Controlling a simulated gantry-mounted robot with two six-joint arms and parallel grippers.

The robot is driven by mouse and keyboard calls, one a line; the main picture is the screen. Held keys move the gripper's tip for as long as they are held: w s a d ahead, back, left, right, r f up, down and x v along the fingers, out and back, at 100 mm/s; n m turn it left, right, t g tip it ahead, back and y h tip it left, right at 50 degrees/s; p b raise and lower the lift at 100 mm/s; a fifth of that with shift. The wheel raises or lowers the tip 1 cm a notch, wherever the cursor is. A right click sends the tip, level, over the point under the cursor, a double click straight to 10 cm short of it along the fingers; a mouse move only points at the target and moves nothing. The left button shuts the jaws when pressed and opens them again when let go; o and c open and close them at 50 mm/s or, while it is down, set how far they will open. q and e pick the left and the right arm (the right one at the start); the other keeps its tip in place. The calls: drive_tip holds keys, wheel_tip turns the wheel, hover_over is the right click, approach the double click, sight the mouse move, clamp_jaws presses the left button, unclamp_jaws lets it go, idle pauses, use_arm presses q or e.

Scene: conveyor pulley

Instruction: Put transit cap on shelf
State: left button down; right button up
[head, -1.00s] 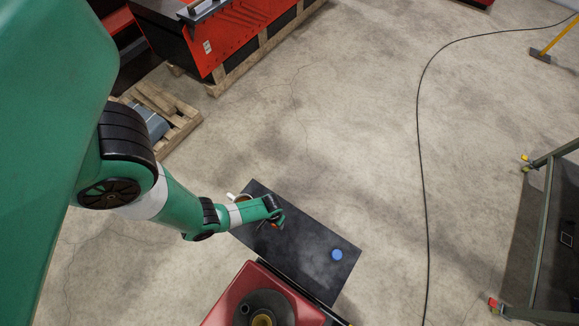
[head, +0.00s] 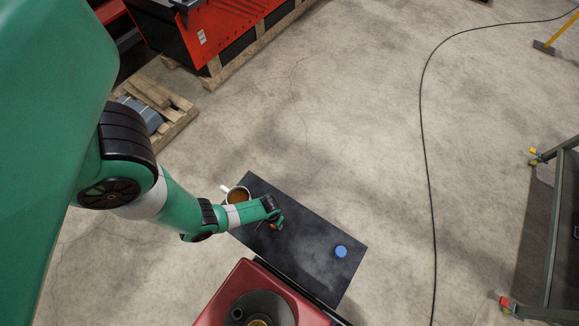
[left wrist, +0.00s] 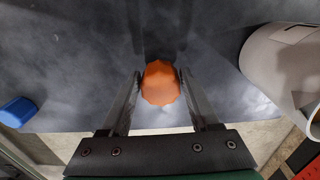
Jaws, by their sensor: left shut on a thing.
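An orange cap (left wrist: 160,85) is held between the two fingers of my left gripper (left wrist: 159,76) in the left wrist view. In the head view my left gripper (head: 276,222) is over the dark grey shelf (head: 300,232), and the cap shows only as a small orange spot there. The shelf surface (left wrist: 90,50) fills most of the left wrist view. I cannot tell whether the cap touches it. A blue cap (head: 341,251) stands on the shelf to the right of the gripper and shows at the left wrist view's left edge (left wrist: 17,111). My right gripper is out of view.
A mug (head: 237,195) with brown contents stands at the shelf's left end, close to my left forearm. A red machine (head: 236,291) adjoins the shelf's near side. A metal cart (head: 549,230) is at far right, with open floor and a black cable (head: 424,150) between.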

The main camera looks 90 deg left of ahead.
use_arm(q)
wheel_tip(320, 180, down, 2)
drive_tip(key=shift+f+b, duration=0.15)
drive_tip(key=shift+b, duration=0.2)
drive_tip(key=shift+r, duration=0.25)
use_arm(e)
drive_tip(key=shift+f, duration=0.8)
use_arm(q)
drive_tip(key=shift+f, duration=0.2)
drive_tip(key=shift+c, duration=0.6)
unclamp_jaws()
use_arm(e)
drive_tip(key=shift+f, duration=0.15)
use_arm(q)
wheel_tip(320, 180, up, 13)
drive_tip(key=p, duration=1.2)
drive_tip(key=shift+f, duration=0.2)
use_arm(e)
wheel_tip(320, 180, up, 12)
use_arm(q)
drive_tip(key=shift+f, duration=0.1)
